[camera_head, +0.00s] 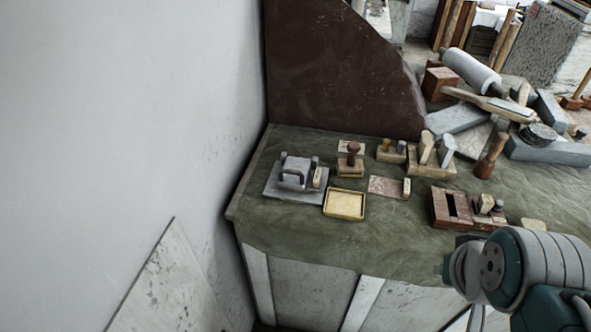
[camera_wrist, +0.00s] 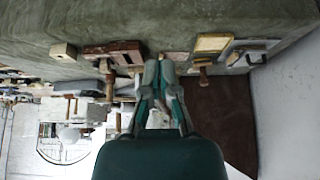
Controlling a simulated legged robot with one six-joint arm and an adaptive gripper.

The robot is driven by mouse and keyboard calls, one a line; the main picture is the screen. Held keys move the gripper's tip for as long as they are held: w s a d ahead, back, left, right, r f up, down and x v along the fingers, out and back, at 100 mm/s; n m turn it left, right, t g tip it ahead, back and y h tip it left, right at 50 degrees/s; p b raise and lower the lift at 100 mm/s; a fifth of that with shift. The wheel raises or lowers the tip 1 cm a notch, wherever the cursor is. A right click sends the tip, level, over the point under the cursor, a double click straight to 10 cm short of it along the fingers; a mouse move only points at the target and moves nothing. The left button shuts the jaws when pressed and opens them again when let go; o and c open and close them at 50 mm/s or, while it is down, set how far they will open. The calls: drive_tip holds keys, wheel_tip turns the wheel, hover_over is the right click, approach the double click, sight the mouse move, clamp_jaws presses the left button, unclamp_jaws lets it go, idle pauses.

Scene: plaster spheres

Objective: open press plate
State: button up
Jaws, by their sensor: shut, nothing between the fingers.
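The likely press plate is a grey block with a raised handle (camera_head: 297,172) on a flat grey base at the left end of the green-covered table. It seems closed, lying flat; I cannot make out a hinge. In the wrist view, which looks upside down, the grey plate with its handle (camera_wrist: 252,56) is at the upper right. My gripper (camera_wrist: 159,66) is shut and empty in the middle of the wrist view, well apart from the plate. In the head view only part of my arm shows at the lower right.
A shallow yellow tray (camera_head: 345,204) lies right of the plate, with a brown-handled stamp (camera_head: 351,160) behind it. A compartmented wooden box (camera_head: 462,208) stands farther right. A dark brown board (camera_head: 340,70) rises behind; a white wall (camera_head: 130,120) is left. The table's front strip is clear.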

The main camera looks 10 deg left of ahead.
drive_tip(key=o, duration=0.5)
drive_tip(key=shift+w, duration=0.1)
drive_tip(key=shift+o, duration=0.8)
drive_tip(key=w+a+r+n+g, duration=0.1)
drive_tip(key=w+a+r+n, duration=0.3)
drive_tip(key=w, duration=0.3)
drive_tip(key=shift+w, duration=0.25)
drive_tip(key=n+g, duration=0.2)
drive_tip(key=n, duration=1.2)
hover_over(291, 172)
drive_tip(key=s, duration=0.2)
drive_tip(key=s+x, duration=0.1)
drive_tip(key=x, duration=1.5)
drive_tip(key=shift+s+a, duration=0.1)
drive_tip(key=shift+s, duration=0.15)
clamp_jaws()
